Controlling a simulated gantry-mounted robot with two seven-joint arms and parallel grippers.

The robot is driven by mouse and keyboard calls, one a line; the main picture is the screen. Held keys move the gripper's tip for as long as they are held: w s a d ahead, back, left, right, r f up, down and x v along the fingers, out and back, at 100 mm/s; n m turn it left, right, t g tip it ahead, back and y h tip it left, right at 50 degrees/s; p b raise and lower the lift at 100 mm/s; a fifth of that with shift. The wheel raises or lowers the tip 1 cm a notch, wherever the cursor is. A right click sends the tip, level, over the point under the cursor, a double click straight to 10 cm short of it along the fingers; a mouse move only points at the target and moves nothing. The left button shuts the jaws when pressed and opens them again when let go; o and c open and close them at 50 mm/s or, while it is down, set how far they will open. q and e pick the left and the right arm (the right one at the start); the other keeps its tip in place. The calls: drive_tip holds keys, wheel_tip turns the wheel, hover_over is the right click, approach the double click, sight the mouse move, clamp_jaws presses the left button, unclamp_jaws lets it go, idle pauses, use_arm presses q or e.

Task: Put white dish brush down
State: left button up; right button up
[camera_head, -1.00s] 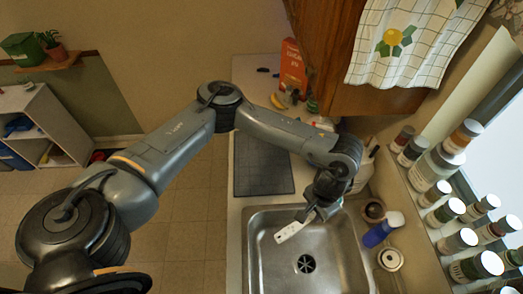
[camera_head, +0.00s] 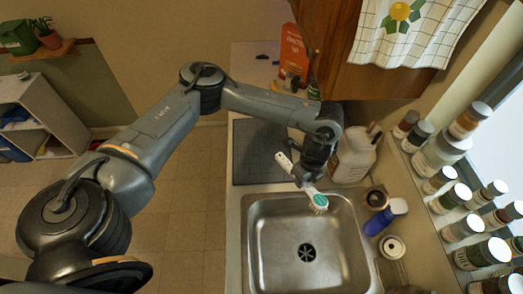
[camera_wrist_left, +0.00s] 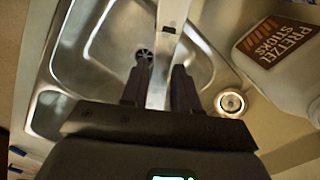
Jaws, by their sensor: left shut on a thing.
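The white dish brush (camera_head: 284,161) is held in my left gripper (camera_head: 306,180) near the sink's back edge. Its white handle points up-left in the head view, and its green-and-white bristle head (camera_head: 318,200) points down-right over the sink basin. In the left wrist view the white handle (camera_wrist_left: 164,45) runs between the dark fingers of my left gripper (camera_wrist_left: 160,86), which are shut on it. Part of the brush is hidden by the gripper. I cannot tell its exact height above the counter. My right gripper is not in view.
The steel sink (camera_head: 268,262) looks empty. A dark mat (camera_head: 257,150) lies behind it. A pale jug (camera_head: 354,158) labelled pretzel sticks, a blue bottle (camera_head: 384,218) and a brown-rimmed cup (camera_head: 376,198) stand right of it. Several jars line the window ledge (camera_head: 420,205).

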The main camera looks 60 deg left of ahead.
use_arm(q)
drive_tip(key=w+a+f+m+b, duration=0.25)
drive_tip(key=a+f+b, duration=0.2)
drive_tip(key=a, duration=0.55)
drive_tip(key=b, duration=0.7)
approach(257, 160)
wheel_tip(257, 160, down, 3)
drive_tip(key=shift+s+f+n+y+p, duration=0.15)
drive_tip(key=shift+n+y+p, duration=0.15)
drive_tip(key=shift+n, duration=0.15)
drive_tip(key=shift+f, duration=0.3)
drive_tip(key=shift+f, duration=0.15)
drive_tip(key=o, duration=0.9)
drive_tip(key=shift+o, duration=0.2)
